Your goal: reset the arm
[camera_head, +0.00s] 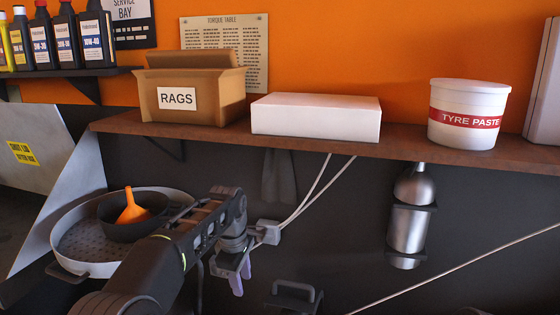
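My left arm comes in from the lower left, and its gripper (241,277) hangs below the shelf with its purple fingertips pointing down. The two fingertips show close together, one partly behind the other, so the gap between them is unclear. I see nothing held in them. My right gripper is not in view.
A wooden shelf (330,151) carries a RAGS box (208,108), a white box (316,119) and a TYRE PASTE tub (468,127). A round pan (82,266) holds a dark bowl with an orange funnel (132,208). A metal cylinder (408,230) hangs at right; cables cross the wall.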

